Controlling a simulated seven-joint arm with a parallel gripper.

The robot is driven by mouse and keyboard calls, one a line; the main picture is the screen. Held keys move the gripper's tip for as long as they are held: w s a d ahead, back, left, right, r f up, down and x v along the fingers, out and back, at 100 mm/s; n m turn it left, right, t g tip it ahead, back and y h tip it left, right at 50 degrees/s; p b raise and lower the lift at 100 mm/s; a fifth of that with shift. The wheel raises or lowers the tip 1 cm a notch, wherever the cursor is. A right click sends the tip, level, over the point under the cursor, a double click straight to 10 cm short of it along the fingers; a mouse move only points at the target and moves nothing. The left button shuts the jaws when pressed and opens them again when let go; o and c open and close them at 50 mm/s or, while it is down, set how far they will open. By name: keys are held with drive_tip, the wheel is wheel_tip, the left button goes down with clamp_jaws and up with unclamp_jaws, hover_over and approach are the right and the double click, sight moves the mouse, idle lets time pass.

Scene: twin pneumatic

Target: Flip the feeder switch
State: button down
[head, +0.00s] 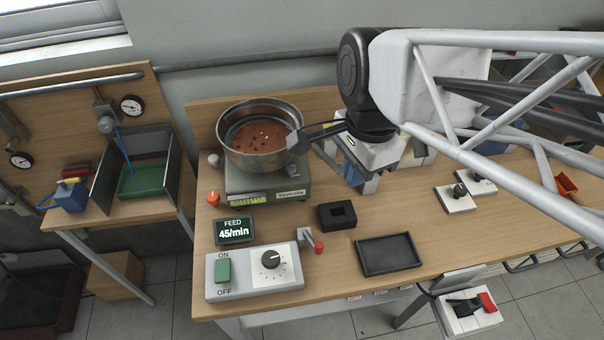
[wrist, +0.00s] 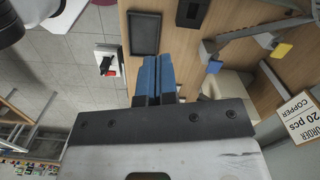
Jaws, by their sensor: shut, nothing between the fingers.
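The feeder switch is a green rocker (head: 223,270) between the words ON and OFF on a light grey control box (head: 250,285) at the table's front left. Which way it is tilted is hard to tell. A black dial (head: 270,259) sits to its right. The display (head: 234,231) behind the box reads FEED 45/min. My gripper (head: 352,178) hangs over the middle of the table, behind and to the right of the box and well apart from it. In the wrist view its blue fingers (wrist: 152,60) are together with nothing between them. The rocker is not in the wrist view.
A metal feeder bowl (head: 259,145) with small copper-coloured pieces stands behind the display. A small red-tipped lever (head: 318,246) is right of the box. A black block (head: 337,215) and empty black tray (head: 388,267) lie nearby. A red-and-black switch (head: 487,302) is mounted below the front edge.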

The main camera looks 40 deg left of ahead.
drive_tip(key=s+a+f+m+h, duration=0.1)
drive_tip(key=s+a+f+m, duration=0.15)
drive_tip(key=s+a, duration=0.75)
drive_tip(key=g+h, duration=0.1)
hover_over(223, 270)
drive_tip(key=a, duration=0.2)
drive_tip(key=f, duration=0.2)
drive_tip(key=f+m, duration=0.1)
drive_tip(key=shift+s+d+f, duration=0.15)
drive_tip(key=shift+s+f, duration=0.05)
drive_tip(key=shift+s, duration=0.1)
drive_tip(key=shift+s+d+f, duration=0.3)
drive_tip(key=shift+f, duration=2)
drive_tip(key=shift+s+d+f, duration=0.35)
drive_tip(key=shift+f, duration=1.9)
drive_tip(key=shift+s+d+f, duration=0.3)
drive_tip(key=shift+f, duration=2)
